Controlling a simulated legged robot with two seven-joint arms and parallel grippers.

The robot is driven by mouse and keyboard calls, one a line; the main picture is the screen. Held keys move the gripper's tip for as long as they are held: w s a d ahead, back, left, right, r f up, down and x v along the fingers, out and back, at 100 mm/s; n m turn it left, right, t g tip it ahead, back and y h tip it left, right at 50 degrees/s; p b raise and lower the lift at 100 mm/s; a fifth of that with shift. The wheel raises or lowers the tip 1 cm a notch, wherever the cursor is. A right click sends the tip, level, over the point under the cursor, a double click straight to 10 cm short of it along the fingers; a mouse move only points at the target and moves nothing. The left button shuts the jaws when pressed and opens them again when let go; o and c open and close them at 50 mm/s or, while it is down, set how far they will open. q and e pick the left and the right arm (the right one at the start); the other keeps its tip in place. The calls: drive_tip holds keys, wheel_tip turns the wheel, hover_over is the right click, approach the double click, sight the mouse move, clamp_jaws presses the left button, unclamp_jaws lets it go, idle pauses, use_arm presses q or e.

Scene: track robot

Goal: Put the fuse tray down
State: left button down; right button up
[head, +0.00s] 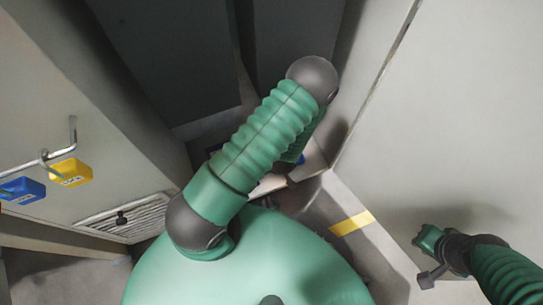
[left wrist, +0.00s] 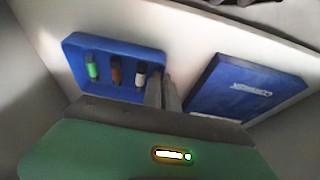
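The fuse tray (left wrist: 118,52) is a blue open tray with a green, a brown and a white fuse standing in it. It appears over or on a pale surface; contact below it is hidden. My left gripper (left wrist: 163,88) has its two grey fingers close together at the tray's near right wall, one on each side, and looks shut on it. In the head view my left arm hides this gripper, and only slivers of blue show. My right gripper (head: 430,258) is at the lower right beside the grey cabinet side; its fingers are too small to read.
A blue flat box with white lettering (left wrist: 250,88) lies right of the tray on the pale surface (left wrist: 195,48). Grey cabinets (head: 465,120) stand close on both sides. A yellow strip (head: 351,223) marks the floor.

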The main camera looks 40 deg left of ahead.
use_arm(q)
drive_tip(key=shift+r, duration=0.1)
drive_tip(key=shift+s+d, duration=0.1)
drive_tip(key=c, duration=2)
unclamp_jaws()
drive_tip(key=o, duration=0.3)
